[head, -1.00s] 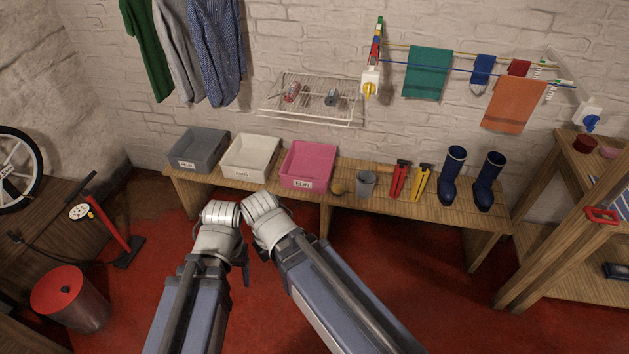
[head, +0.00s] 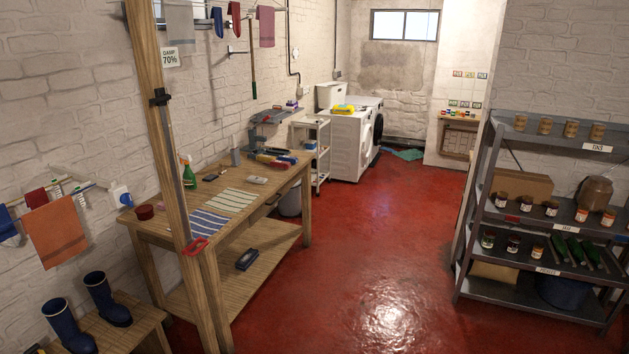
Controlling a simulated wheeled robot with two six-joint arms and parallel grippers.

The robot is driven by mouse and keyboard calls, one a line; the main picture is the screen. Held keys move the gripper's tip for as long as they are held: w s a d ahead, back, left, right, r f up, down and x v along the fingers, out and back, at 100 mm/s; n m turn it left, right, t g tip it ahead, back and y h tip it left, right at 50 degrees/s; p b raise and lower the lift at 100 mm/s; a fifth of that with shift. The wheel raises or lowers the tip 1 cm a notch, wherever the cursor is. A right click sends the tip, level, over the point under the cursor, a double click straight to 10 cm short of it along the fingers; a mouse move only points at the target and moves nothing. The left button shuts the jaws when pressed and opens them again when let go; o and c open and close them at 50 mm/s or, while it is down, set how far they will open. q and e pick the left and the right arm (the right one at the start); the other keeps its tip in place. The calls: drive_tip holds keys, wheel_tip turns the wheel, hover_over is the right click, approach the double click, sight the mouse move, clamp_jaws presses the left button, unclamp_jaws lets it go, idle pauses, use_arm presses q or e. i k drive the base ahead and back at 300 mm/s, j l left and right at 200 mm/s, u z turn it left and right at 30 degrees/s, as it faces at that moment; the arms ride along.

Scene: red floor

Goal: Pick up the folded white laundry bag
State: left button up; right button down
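I cannot make out a folded white laundry bag in the head view. At the far end stand a white washing machine (head: 350,140) with a yellow item (head: 343,109) on top and a white rolling cart (head: 311,152) beside it. A teal cloth heap (head: 405,154) lies on the floor by the far wall. Neither of my grippers shows in this view.
A wooden workbench (head: 270,203) with a post (head: 172,130) stands at the left. A bench with blue boots (head: 107,300) is at the lower left. A grey metal shelf (head: 520,223) with jars stands at the right. The red floor (head: 385,240) between is clear.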

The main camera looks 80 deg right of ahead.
sight(261, 180)
drive_tip(key=z, duration=2.3)
drive_tip(key=i+l, duration=0.65)
drive_tip(key=i, duration=0.25)
drive_tip(key=i+l+u, duration=0.1)
drive_tip(key=i+l, duration=0.5)
drive_tip(key=i, duration=0.35)
drive_tip(key=i+l, duration=0.75)
drive_tip(key=i, duration=0.15)
drive_tip(key=i+l+u, duration=0.1)
drive_tip(key=i+l, duration=0.6)
drive_tip(key=i, duration=0.2)
